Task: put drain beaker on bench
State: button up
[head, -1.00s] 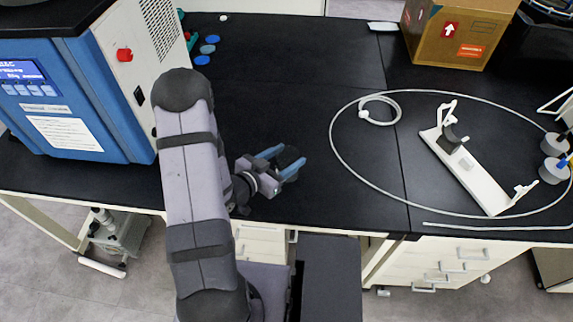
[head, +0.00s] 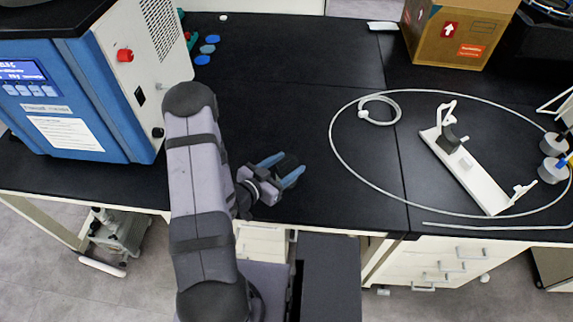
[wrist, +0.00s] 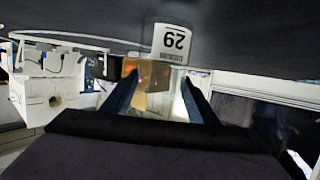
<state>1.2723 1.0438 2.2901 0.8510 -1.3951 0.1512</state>
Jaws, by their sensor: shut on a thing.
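The drain beaker (wrist: 170,45) is a clear vessel with a white label reading 29, which appears upside down in the wrist view. Its lower part in that picture shows a yellowish tint, and I cannot tell whether that is liquid or background. My gripper (wrist: 160,80) has its two blue fingers on either side of it and is shut on it. In the head view my gripper (head: 284,172) is over the front part of the black bench (head: 300,90), right of the blue freeze dryer (head: 75,100). The beaker is barely visible there, and its gap to the bench is unclear.
A white stand (head: 466,170) and a thin tube loop (head: 345,175) lie on the right of the bench. A cardboard box (head: 455,35) is at the back right. Blue caps (head: 207,49) lie beside the dryer. The middle bench is clear.

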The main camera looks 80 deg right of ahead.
jog(key=shift+f, duration=0.15)
jog(key=o, duration=1.1)
jog(key=shift+r, duration=0.3)
jog(key=shift+b+v, duration=0.75)
jog(key=shift+v, duration=5.2)
